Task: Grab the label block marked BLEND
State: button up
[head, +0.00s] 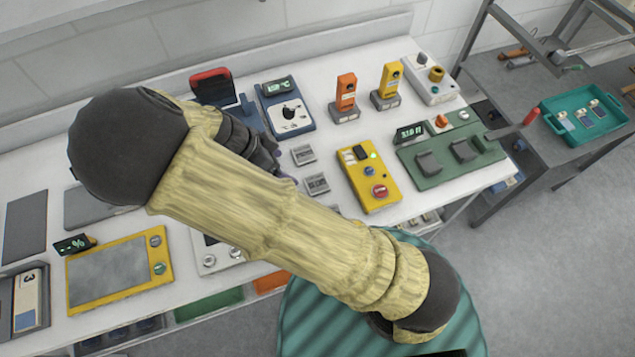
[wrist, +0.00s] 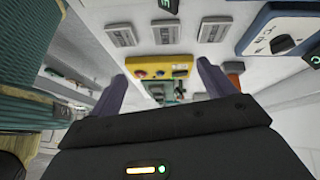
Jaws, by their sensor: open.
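Small grey label blocks lie on the white bench. Two show in the head view, an upper one (head: 303,154) and a lower one (head: 316,185). In the wrist view three stand in a row, left (wrist: 120,34), middle (wrist: 166,32) and right (wrist: 212,29). Their lettering is too small to read, so I cannot tell which is marked BLEND. My gripper (wrist: 165,86) is open, with its two purple-grey fingers apart and no block between them. In the head view my arm mostly hides the gripper, which is just left of the blocks.
A yellow control box (head: 370,176) stands right of the blocks, with a green panel (head: 451,152) beyond it. A blue device with a dial (head: 286,109) stands behind the blocks. Orange (head: 346,92) and yellow (head: 389,80) handhelds stand at the back. Bare bench surrounds the blocks.

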jog(key=a, duration=0.1)
jog(key=a+m+t+h, duration=0.1)
jog(key=a, duration=0.1)
jog(key=shift+s+a+m, duration=0.1)
jog(key=shift+s+m, duration=0.1)
jog(key=shift+m, duration=0.1)
jog(key=p, duration=0.4)
send_near(317, 184)
jog(key=shift+w+d+f, duration=0.45)
jog(key=shift+f, duration=0.25)
jog(key=shift+d+f, duration=0.2)
jog(key=shift+f, duration=0.25)
jog(key=shift+d+p, duration=0.1)
jog(key=shift+p, duration=0.2)
